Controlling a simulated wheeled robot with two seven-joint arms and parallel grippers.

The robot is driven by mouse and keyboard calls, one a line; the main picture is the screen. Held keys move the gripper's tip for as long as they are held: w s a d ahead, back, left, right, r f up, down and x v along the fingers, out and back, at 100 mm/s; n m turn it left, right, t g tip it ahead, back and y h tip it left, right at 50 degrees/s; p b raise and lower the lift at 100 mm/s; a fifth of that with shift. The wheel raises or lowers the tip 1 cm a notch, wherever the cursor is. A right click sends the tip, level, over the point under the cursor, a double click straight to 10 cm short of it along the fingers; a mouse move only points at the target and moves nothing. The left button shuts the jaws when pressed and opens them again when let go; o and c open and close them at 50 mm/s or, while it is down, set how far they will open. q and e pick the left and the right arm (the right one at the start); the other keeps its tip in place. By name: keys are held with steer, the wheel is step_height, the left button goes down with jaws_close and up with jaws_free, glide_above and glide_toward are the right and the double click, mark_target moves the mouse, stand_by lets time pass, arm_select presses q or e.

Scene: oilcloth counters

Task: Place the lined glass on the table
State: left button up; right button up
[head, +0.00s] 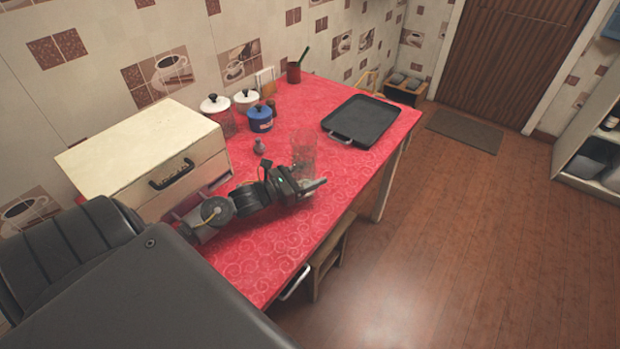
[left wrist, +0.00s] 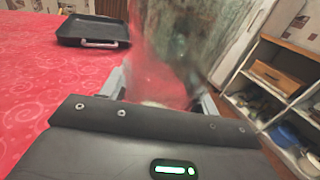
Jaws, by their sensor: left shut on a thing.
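The lined glass (head: 303,150) is clear and upright at the end of my left arm in the head view. My left gripper (head: 310,186) is shut on its lower part, over the red table (head: 260,245). I cannot tell whether the glass base touches the cloth. In the left wrist view the glass (left wrist: 185,50) stands close up between the two fingers (left wrist: 160,90), and its upper part runs out of the picture. The right gripper is not in view.
A black tray (head: 362,121) lies at the table's far right. Lidded jars (head: 245,100), a blue pot (head: 260,119), a small grey shaker (head: 259,146) and a red cup (head: 293,73) stand at the back. A cream bread box (head: 150,160) is at left. The front cloth is clear.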

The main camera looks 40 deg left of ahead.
arm_select(q)
steer(key=shift+r, duration=0.2)
steer(key=shift+f, duration=0.15)
steer(key=o, duration=1.1)
steer(key=shift+f, duration=0.1)
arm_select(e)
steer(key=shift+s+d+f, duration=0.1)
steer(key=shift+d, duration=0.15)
